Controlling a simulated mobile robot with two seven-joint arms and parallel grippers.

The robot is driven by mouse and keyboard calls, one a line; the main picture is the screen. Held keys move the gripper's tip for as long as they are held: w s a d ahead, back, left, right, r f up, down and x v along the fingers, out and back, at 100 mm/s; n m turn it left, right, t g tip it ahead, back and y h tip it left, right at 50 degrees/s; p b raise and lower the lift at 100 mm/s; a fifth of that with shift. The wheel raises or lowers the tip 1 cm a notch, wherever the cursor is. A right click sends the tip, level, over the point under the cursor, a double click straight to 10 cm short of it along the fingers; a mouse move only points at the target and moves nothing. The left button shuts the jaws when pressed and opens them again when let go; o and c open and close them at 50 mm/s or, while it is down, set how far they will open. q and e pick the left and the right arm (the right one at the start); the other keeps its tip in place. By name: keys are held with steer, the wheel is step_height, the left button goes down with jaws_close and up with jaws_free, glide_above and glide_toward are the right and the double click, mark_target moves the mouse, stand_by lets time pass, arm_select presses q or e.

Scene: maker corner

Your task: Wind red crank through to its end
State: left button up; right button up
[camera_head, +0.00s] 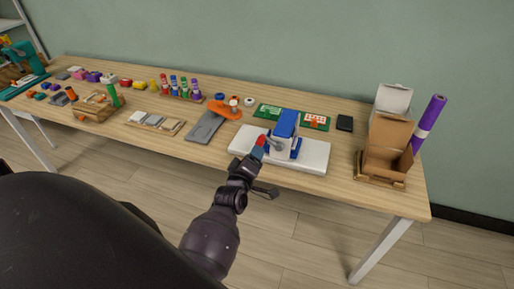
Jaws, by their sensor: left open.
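The crank has a red handle (260,141) on a grey arm (274,145). It is fixed to the front of a blue housing (286,126) that stands upright on a white base plate (312,157) near the front edge of the table. My left gripper (255,154) is open and reaches up from below, with its fingertips close at the red handle. The picture is too small to tell whether they touch it. My right gripper is not in view.
The wooden table (220,155) runs across the view. Left of the base are a grey tool with an orange handle (225,109) and a small tray (155,123). Right are open cardboard boxes (385,150) and a purple roll (430,120). Green boards (268,111) lie behind.

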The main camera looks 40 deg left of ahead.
arm_select(q)
steer(key=shift+v, duration=1.05)
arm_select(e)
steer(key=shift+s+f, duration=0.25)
arm_select(q)
steer(key=shift+c, duration=0.3)
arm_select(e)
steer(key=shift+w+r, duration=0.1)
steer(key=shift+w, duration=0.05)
